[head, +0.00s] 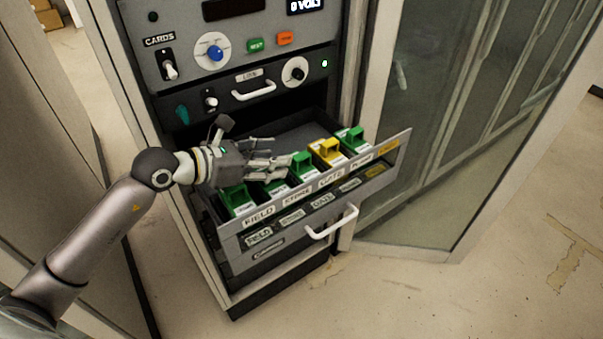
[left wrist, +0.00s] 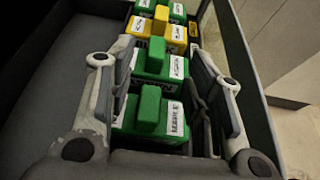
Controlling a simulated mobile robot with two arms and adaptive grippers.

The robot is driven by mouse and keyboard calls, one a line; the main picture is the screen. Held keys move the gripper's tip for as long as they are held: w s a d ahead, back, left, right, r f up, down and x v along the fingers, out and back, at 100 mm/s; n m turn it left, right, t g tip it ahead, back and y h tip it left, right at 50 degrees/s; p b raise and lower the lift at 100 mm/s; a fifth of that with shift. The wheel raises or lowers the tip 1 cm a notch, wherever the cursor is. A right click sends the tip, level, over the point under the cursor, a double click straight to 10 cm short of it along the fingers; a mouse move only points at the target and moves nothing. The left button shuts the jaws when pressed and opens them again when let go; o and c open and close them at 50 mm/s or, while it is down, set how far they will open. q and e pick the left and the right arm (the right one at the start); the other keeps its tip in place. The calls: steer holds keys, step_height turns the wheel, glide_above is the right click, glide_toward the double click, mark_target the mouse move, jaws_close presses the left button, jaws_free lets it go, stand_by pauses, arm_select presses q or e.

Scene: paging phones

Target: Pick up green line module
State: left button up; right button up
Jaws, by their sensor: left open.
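Several green modules with block handles and white labels stand in a row in the open drawer. In the head view, one green module (head: 238,202) is at the near left, one (head: 302,169) in the middle, one (head: 354,138) at the far right. Which one is the line module cannot be read. My left gripper (head: 279,155) is open over the row, partly hiding the modules below. In the left wrist view its spread fingers (left wrist: 165,72) flank the row, with a green module (left wrist: 152,66) between them and another (left wrist: 150,115) nearer; neither is gripped.
A yellow module (head: 328,152) stands among the green ones. The drawer front (head: 308,190) has labels and a white handle (head: 331,222). The cabinet panel (head: 225,45) with knobs rises behind the drawer. A glass-door cabinet (head: 440,130) stands at the right. The floor in front is clear.

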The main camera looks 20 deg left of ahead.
mark_target(300, 156)
arm_select(q)
steer(key=shift+w+d+f, duration=0.1)
steer(key=shift+w+d, duration=0.3)
steer(key=shift+w, duration=0.1)
steer(key=shift+w+d+f, duration=0.15)
steer(key=shift+w+d, duration=0.05)
steer(key=shift+w, duration=0.05)
steer(key=p+x, duration=0.2)
steer(key=shift+w+f, duration=0.2)
steer(key=shift+w, duration=0.05)
steer(key=shift+p+x, duration=0.3)
steer(key=shift+x, duration=0.8)
steer(key=shift+w+f, duration=0.15)
steer(key=shift+f, duration=0.1)
steer(key=c, duration=0.4)
jaws_close()
arm_select(e)
steer(key=r, duration=0.1)
steer(key=w+r, duration=0.1)
steer(key=shift+d+r, duration=0.25)
steer(key=shift+r, duration=0.1)
